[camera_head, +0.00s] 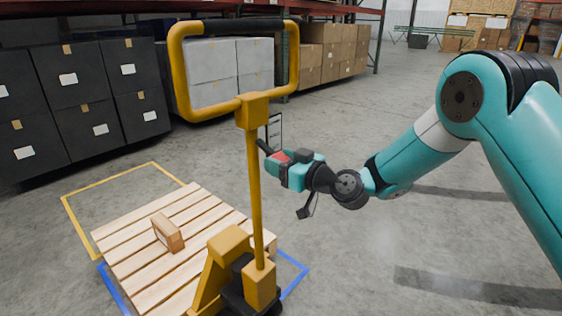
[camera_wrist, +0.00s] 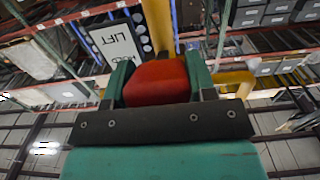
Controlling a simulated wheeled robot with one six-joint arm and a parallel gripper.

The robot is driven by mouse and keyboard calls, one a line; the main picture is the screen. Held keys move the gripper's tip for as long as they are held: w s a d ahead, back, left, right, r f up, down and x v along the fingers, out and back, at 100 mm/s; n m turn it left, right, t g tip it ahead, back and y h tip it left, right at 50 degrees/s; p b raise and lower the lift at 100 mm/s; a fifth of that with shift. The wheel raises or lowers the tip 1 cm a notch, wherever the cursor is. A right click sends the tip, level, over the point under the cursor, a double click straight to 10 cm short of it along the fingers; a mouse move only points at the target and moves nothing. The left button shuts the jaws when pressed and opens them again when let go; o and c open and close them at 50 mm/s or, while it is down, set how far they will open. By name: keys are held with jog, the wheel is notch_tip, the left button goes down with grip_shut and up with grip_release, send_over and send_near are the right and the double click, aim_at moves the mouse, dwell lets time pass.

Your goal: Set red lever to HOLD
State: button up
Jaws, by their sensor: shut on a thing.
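The red lever (camera_wrist: 157,82) sits between the two teal fingers of my gripper (camera_wrist: 158,72) in the wrist view, and the jaws are shut on it. In the head view, a bit of red (camera_head: 279,156) shows at my gripper (camera_head: 274,166), beside the upright yellow handle post of the pallet jack (camera_head: 254,190). A white label plate (camera_wrist: 122,45) stands behind the lever in the wrist view. It reads LIFT, with part of another word below. The plate also shows edge-on-ish in the head view (camera_head: 274,131). Which mark the lever points at cannot be told.
The yellow loop handle (camera_head: 177,72) rises above my gripper. A wooden pallet (camera_head: 140,227) with a small wooden block (camera_head: 168,233) lies at the jack's left, within yellow and blue floor lines. Black boxes (camera_head: 70,105) stand at the back left. The floor to the right is clear.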

aim_at(272, 152)
notch_tip(272, 152, up, 2)
jog(key=p, duration=0.2)
jog(key=g+h+p, duration=0.1)
jog(key=p, duration=0.1)
jog(key=shift+s+r+h+p, duration=0.15)
jog(key=shift+r+h+p, duration=0.1)
jog(key=shift+h+p, duration=0.05)
jog(key=p, duration=0.1)
jog(key=g+h+p, duration=0.1)
jog(key=shift+d+r+p, duration=0.1)
jog(key=shift+r+p, duration=0.2)
jog(key=shift+g+h+p, duration=0.4)
jog(key=shift+h+p, duration=0.15)
jog(key=shift+h, duration=0.05)
jog(key=shift+d+f, duration=0.1)
jog(key=o, duration=1.3)
